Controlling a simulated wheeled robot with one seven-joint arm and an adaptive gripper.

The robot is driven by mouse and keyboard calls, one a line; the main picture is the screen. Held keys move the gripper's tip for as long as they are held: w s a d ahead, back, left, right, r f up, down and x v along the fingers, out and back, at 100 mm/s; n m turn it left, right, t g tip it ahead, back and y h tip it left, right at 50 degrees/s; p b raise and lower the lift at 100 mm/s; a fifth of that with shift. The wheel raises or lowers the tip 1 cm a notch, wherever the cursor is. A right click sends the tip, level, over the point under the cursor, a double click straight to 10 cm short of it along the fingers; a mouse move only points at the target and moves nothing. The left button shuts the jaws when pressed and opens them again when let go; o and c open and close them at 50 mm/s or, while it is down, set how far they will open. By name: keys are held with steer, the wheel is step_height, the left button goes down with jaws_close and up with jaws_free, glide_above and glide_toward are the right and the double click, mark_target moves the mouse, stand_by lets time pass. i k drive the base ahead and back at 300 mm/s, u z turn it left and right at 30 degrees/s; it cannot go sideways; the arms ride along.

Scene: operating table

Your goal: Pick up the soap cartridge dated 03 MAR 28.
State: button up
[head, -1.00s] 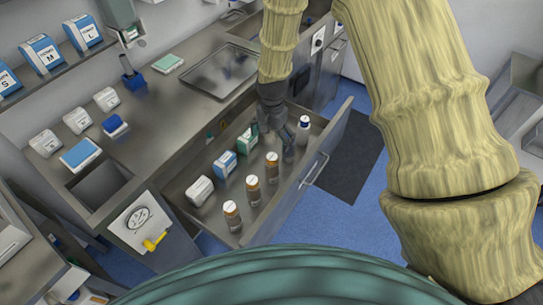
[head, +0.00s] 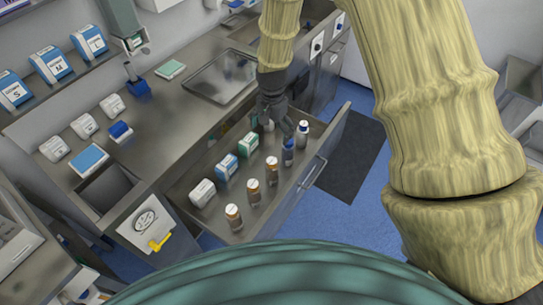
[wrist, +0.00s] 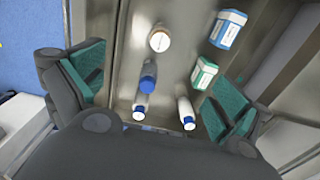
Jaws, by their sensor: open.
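My gripper (head: 277,119) is open above the far end of the open drawer, its fingers pointing down. In the wrist view my gripper (wrist: 160,95) has one finger at each side and nothing held. I cannot read any date, so I cannot tell which is the 03 MAR 28 cartridge. My fingers partly hide that end of the drawer.
The drawer also holds several amber bottles with white caps (head: 253,190), a white box (head: 203,193), a blue-white box (head: 227,167) and a green-white box (head: 249,145). The drawer wall (head: 325,150) bounds the right side. The counter with a metal tray (head: 220,77) lies behind.

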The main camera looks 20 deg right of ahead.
mark_target(253, 191)
steer(key=u, duration=0.05)
steer(key=k, duration=1)
steer(key=z, duration=0.05)
